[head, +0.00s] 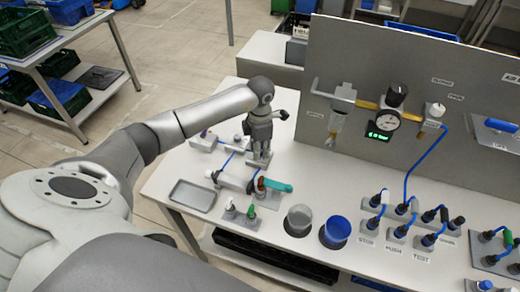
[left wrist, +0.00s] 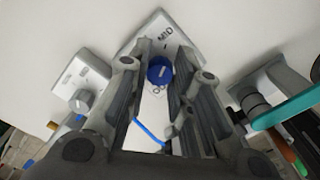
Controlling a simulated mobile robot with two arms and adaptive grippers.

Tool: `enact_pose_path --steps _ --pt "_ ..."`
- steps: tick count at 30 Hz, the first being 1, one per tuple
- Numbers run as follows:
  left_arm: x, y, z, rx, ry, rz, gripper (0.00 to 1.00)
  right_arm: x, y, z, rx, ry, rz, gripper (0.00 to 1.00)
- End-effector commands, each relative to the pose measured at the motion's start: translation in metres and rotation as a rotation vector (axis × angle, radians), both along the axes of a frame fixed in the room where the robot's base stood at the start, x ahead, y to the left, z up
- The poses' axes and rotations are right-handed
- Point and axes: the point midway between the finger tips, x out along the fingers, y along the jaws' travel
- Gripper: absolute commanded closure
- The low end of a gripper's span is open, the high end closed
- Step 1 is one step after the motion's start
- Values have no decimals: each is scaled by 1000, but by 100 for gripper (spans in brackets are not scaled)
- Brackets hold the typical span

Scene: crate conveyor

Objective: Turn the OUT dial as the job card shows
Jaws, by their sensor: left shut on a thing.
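My left gripper (head: 262,158) points down at the back left of the white bench. In the left wrist view its fingers (left wrist: 160,68) stand on both sides of a dial with a blue round top (left wrist: 160,72) and are shut on it. The dial's pale plate (left wrist: 178,40) reads MID at its far corner. Other lettering by the dial is partly hidden and seems to start with O. In the head view the gripper hides the dial. I cannot tell the dial's exact setting. I see no readable job card. My right gripper is not in view.
A white block with a grey knob (left wrist: 78,98) stands left of the gripper. A teal-handled part (head: 275,185) lies close on the right. A grey tray (head: 193,195), a grey cup (head: 299,216) and a blue cup (head: 335,230) stand nearer. A grey panel (head: 440,75) rises behind, with a gauge.

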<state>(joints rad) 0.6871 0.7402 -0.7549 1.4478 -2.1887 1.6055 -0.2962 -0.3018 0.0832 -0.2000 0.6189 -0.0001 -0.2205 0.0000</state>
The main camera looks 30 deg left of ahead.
Motion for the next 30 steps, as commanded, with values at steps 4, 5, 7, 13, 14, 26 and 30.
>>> enact_pose_path --steps 4,5,7,13,14,26,30 --pt "1 1 -4 2 -3 -95 100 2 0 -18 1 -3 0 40" --pt "1 1 -4 3 -4 -119 100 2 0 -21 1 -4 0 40" --pt "1 1 -4 3 -4 -178 100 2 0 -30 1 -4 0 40" --pt "1 1 -5 3 -6 -367 100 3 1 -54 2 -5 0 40" --pt "1 1 -5 3 -6 -396 100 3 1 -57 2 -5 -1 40" --pt "0 0 -3 2 -6 -748 100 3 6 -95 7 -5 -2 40" --pt "0 0 -2 1 -5 -841 100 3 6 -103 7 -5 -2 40"
